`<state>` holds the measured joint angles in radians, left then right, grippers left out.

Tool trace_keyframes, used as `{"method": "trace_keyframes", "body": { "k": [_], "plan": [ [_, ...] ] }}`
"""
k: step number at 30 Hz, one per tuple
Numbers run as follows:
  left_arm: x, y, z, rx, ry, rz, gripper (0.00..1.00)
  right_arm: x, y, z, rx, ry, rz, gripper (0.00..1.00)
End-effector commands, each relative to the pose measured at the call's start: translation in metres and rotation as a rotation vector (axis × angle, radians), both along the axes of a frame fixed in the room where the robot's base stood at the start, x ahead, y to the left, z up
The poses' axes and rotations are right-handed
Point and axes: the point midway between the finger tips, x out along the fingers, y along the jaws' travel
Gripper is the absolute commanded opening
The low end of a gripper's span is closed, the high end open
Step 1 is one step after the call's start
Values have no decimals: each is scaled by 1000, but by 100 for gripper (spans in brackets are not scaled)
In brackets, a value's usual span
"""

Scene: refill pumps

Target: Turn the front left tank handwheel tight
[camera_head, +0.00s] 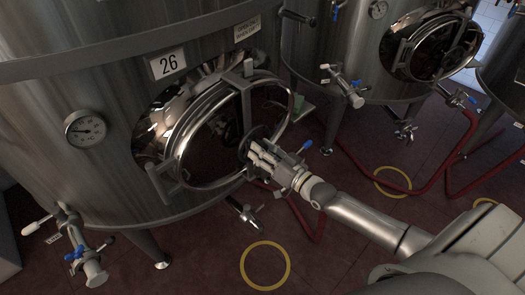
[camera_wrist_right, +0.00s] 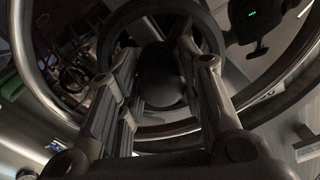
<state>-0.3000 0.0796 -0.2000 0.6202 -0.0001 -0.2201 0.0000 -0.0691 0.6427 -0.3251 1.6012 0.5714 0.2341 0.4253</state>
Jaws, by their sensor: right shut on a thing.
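The front left tank (camera_head: 95,110), marked 26, is a large steel vessel with a round, glossy manway door (camera_head: 195,145). A dark handwheel (camera_head: 256,131) sits at the right side of this door, by the upright clamp bar. My right gripper (camera_head: 253,150) is at the handwheel, its fingers shut on it and covering much of it. In the right wrist view the handwheel's dark rim (camera_wrist_right: 207,25) curves around behind the fingers. The dark hub shows between the fingers of my right gripper (camera_wrist_right: 160,65). My left gripper is not in view.
A second tank (camera_head: 350,50) with a similar door (camera_head: 432,48) stands at the back right. Valves (camera_head: 80,245) stick out at the lower left. Red hoses (camera_head: 380,185) and yellow rings (camera_head: 265,265) lie on the dark red floor, with a clear patch at the bottom middle.

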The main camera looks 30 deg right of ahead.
Motion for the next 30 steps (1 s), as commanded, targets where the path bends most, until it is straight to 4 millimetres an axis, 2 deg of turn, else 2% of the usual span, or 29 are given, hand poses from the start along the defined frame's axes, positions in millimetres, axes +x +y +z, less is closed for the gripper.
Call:
{"method": "trace_keyframes", "body": {
  "k": [10,11,16,25,30],
  "plan": [
    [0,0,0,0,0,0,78,0,0,-1,8,4,-1,0],
    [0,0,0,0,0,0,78,0,0,-1,8,4,-1,36],
    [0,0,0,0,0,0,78,0,0,0,7,4,-1,56],
    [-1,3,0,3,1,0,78,-1,0,0,5,1,0,56],
    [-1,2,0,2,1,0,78,-10,-3,-1,4,4,0,56]
  ]
}}
